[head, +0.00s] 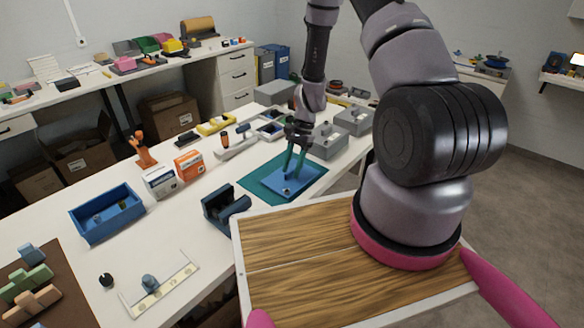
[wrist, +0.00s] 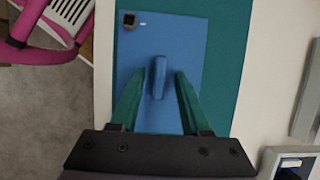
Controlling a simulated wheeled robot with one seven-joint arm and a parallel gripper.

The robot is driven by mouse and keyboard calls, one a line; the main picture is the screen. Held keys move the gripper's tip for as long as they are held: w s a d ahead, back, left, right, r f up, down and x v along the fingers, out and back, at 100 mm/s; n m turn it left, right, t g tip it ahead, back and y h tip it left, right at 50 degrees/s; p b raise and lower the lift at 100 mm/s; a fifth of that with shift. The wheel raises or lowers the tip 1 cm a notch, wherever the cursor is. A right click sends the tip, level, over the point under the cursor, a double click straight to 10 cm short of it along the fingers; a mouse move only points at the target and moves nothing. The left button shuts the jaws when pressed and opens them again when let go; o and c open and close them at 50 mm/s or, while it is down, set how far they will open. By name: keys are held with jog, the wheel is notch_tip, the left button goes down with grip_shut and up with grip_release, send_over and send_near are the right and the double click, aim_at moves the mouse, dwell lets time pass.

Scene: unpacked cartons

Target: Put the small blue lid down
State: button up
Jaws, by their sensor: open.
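The small blue lid (head: 291,188) is a flat blue rectangle lying on a dark teal mat (head: 253,184) on the white table. In the wrist view the lid (wrist: 184,40) has an upright blue handle (wrist: 158,77) in its middle and a small dark square piece near one corner. My gripper (head: 291,174) is over the lid. In the wrist view its green fingers (wrist: 159,78) are open, one on each side of the handle, with a visible gap on both sides. The lid seems to rest flat on the mat.
A dark blue holder (head: 225,208) stands left of the mat, and an open blue box (head: 107,213) is farther left. Grey boxes (head: 327,142) stand close behind the mat. My wood-topped base is in front.

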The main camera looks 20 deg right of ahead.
jog(key=s+d+r+n+t, duration=0.1)
jog(key=d+r+n+t, duration=0.1)
jog(key=r, duration=1.5)
jog(key=d+r+n+t, duration=0.1)
jog(key=r+t, duration=0.1)
jog(key=r, duration=1.5)
jog(key=s+d+r+n+t+h, duration=0.1)
jog(key=s+r+n+t, duration=0.3)
jog(key=s+r, duration=1.1)
jog(key=shift+s+r+t+h, duration=0.25)
jog(key=shift+s+t+h, duration=0.05)
jog(key=shift+s+t, duration=0.5)
jog(key=shift+w, duration=0.1)
